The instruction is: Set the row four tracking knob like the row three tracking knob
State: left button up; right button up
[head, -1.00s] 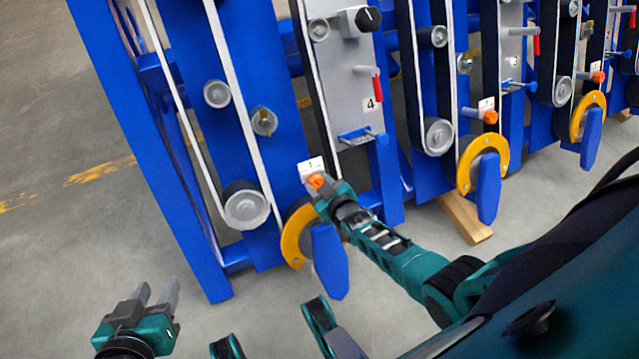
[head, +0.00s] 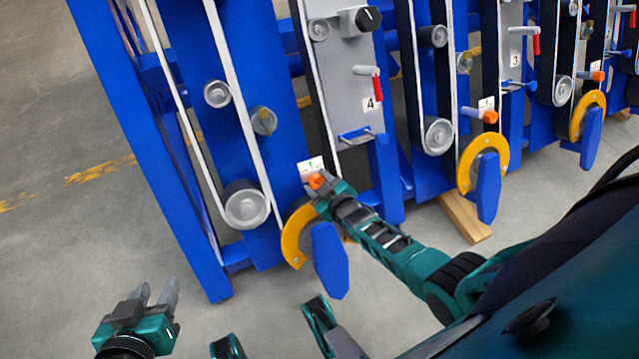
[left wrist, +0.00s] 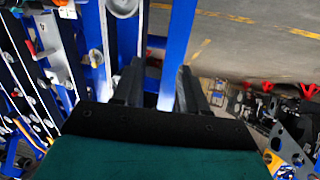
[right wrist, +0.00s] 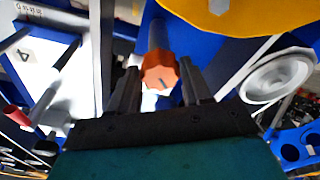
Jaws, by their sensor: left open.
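The row four tracking knob (head: 316,181) is orange, below a small white label on the leftmost blue row unit. My right gripper (head: 324,186) is at this knob. In the right wrist view the knob (right wrist: 160,72) shows a short dark mark on its face and sits between the tips of my open right gripper (right wrist: 160,80), with narrow gaps beside it. The row three tracking knob (head: 490,117) is orange, on the row unit to the right; its setting is too small to read. My left gripper (head: 155,292) is open and empty, over the floor at lower left.
A yellow ring with a blue handle (head: 328,262) sits just below the row four knob. A red-handled valve (head: 377,84) and black dial (head: 368,19) are on the grey panel marked 4. A wooden block (head: 465,220) lies on the floor. Floor at left is clear.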

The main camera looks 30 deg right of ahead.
jog(key=o, duration=0.3)
jog(key=shift+s, duration=0.1)
jog(key=shift+s+r+p, duration=0.1)
jog(key=shift+s+p, duration=0.15)
jog(key=shift+p, duration=0.05)
jog(key=p+v, duration=0.3)
jog(key=v, duration=0.2)
pick_arm(q)
jog(key=shift+s+a+r+p, duration=0.15)
jog(key=shift+a+r+p, duration=0.1)
jog(key=shift+r+p, duration=0.35)
jog(key=shift+s+a+r+p, duration=0.1)
jog(key=shift+a+r+p, duration=0.25)
jog(key=shift+r, duration=0.4)
jog(key=shift+s+a+r+p, duration=0.15)
jog(key=shift+r+p, duration=0.4)
jog(key=shift+r, duration=0.1)
pick_arm(e)
send_near(318, 182)
jog(key=shift+v, duration=1.8)
pick_arm(q)
jog(key=shift+w+d, duration=0.1)
jog(key=shift+d, duration=0.05)
